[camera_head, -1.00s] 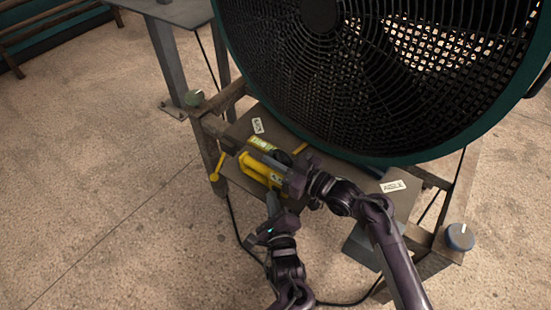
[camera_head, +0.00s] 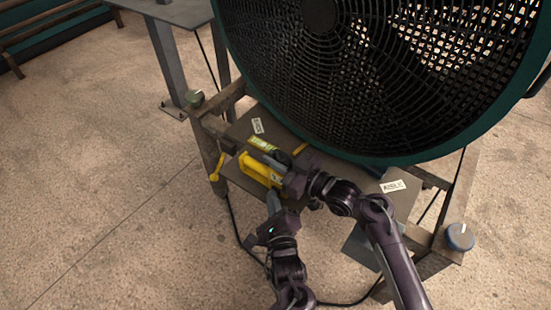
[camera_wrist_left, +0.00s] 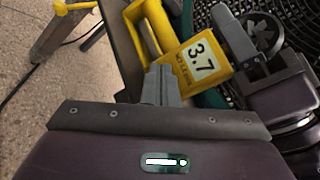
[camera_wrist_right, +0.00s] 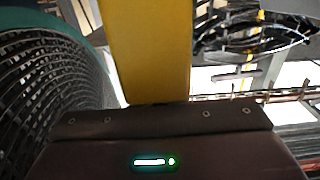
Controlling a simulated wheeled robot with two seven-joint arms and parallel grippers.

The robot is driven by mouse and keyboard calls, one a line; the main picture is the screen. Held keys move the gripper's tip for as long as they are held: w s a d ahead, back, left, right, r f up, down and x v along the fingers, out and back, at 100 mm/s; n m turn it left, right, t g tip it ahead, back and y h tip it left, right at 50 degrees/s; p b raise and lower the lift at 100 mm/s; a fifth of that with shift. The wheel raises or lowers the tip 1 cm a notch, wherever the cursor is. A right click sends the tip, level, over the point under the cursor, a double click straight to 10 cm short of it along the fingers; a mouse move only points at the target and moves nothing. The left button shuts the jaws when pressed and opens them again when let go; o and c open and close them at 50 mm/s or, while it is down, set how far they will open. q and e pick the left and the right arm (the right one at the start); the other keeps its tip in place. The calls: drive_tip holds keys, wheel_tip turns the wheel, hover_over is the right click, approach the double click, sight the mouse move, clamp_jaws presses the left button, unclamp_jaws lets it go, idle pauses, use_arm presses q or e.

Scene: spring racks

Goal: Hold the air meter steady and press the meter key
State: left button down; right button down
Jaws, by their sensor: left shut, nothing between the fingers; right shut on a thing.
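The yellow air meter (camera_head: 258,171) is held above the stand in front of the fan. My right gripper (camera_head: 291,182) is shut on it, and its yellow body (camera_wrist_right: 150,50) fills the middle of the right wrist view, hiding the fingertips. In the left wrist view, the meter (camera_wrist_left: 190,58) shows a display reading 3.7 and a small vane wheel (camera_wrist_left: 262,33) beside it. My left gripper (camera_wrist_left: 162,84) is shut and empty, its fingertips close against the lower side of the meter face. I cannot tell whether they touch. The key is not clearly visible.
A large fan (camera_head: 340,80) with a dark grille stands behind. The stand carries two white labels (camera_head: 257,126) (camera_head: 393,186), a blue knob (camera_head: 460,237), a green knob (camera_head: 195,98) and a yellow lever (camera_head: 218,168). A cable runs on the floor.

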use_arm(q)
drive_tip(key=shift+s+a+f, duration=0.1)
drive_tip(key=s+a, duration=0.2)
drive_tip(key=s, duration=0.1)
drive_tip(key=s+a, duration=0.1)
drive_tip(key=shift+s+a, duration=0.25)
drive_tip(key=shift+s, duration=0.15)
idle(0.4)
use_arm(e)
drive_tip(key=c, duration=1.4)
unclamp_jaws()
